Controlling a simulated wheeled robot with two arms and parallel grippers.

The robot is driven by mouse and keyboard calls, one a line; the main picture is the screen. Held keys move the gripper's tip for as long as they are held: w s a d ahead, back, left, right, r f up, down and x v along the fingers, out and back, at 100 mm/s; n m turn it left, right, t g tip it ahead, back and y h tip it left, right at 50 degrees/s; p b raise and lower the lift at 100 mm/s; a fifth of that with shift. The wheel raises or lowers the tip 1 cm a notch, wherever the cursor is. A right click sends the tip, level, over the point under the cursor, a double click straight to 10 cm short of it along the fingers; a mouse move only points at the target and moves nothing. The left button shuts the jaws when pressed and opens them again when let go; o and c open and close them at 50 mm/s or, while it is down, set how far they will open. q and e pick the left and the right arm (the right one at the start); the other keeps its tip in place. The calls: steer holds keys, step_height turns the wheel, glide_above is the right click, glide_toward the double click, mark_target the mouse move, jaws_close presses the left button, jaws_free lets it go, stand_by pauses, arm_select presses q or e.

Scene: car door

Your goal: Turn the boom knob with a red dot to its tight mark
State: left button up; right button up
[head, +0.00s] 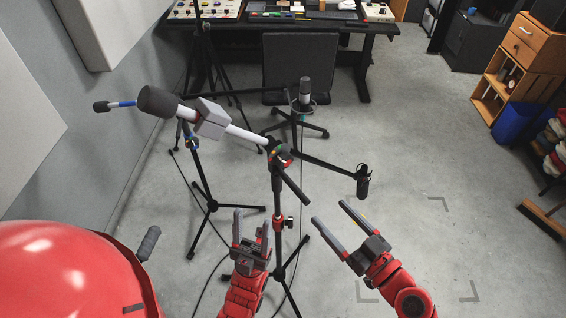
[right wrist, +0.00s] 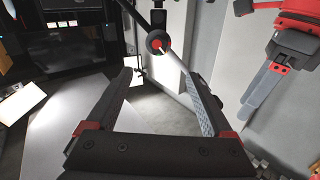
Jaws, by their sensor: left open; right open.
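In the right wrist view, a round black knob with a red dot (right wrist: 158,43) shows beyond my right fingertips, apart from them. In the head view, the boom joint (head: 281,157) at the top of the near microphone stand has red and green parts; the knob's marks are too small to read. My right gripper (head: 329,212) is open and empty, to the right of the stand and below the joint in the picture. My left gripper (head: 251,220) is open and empty, just left of the stand's pole. It also shows at the upper right of the right wrist view (right wrist: 262,92).
A white boom tube (head: 245,132) with a grey block and a dark microphone (head: 158,102) reaches up left from the joint. Other stands and a standing microphone (head: 305,92) are behind. A red rounded object (head: 70,268) fills the lower left.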

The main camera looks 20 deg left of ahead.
steer(key=b, duration=0.6)
glide_toward(287, 164)
steer(key=x, duration=0.3)
steer(key=shift+s+a+r, duration=0.1)
steer(key=shift+s+r, duration=0.05)
steer(key=p+x, duration=0.2)
steer(key=x, duration=0.2)
steer(key=shift+r, duration=0.1)
steer(key=shift+x, duration=0.75)
steer(key=shift+c, duration=0.2)
jaws_close()
